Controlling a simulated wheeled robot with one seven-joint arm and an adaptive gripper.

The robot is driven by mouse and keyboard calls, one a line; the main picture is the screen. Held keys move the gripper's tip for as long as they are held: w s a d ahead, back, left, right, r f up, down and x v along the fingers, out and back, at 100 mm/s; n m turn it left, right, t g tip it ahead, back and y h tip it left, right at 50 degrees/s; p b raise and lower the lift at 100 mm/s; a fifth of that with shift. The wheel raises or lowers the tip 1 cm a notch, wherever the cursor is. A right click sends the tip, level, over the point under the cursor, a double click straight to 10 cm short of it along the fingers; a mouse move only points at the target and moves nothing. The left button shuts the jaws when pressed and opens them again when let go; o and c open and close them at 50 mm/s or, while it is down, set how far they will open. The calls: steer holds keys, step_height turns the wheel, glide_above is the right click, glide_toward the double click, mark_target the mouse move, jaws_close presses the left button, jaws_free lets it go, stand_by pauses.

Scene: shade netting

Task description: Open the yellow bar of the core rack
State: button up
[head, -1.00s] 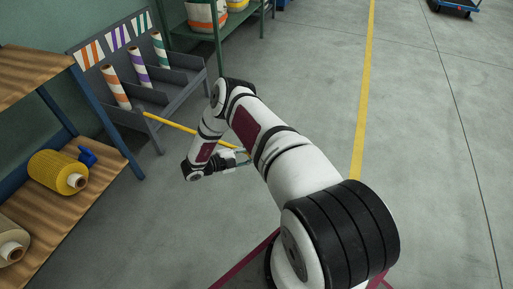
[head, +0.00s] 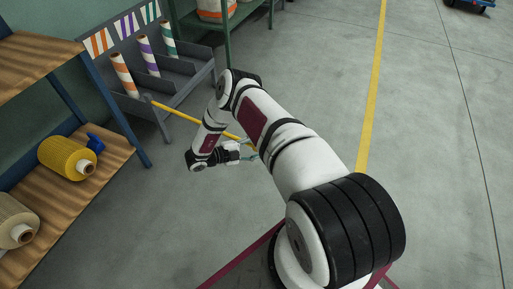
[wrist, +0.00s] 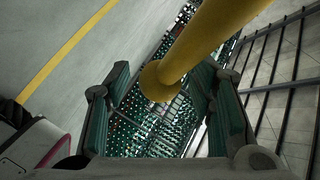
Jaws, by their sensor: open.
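The core rack (head: 180,90) is a grey slotted rack at the upper left in the head view. Its yellow bar (head: 190,118) sticks out from the rack's front corner over the floor, towards my gripper. My gripper (head: 246,151) is near the bar's free end, partly hidden by my arm. In the wrist view the yellow bar (wrist: 195,45) comes down from the top and ends in a round yellow knob (wrist: 158,83). The knob shows between the green-padded fingers of my open gripper (wrist: 165,105), with gaps on both sides. I cannot tell its depth relative to the fingertips.
Striped rolls (head: 146,58) stand in the rack. A wooden shelf unit (head: 112,148) at the left holds a yellow spool (head: 60,157). Open concrete floor (head: 440,150) lies to the right.

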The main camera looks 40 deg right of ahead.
steer(key=v, duration=1.2)
steer(key=shift+f, duration=0.15)
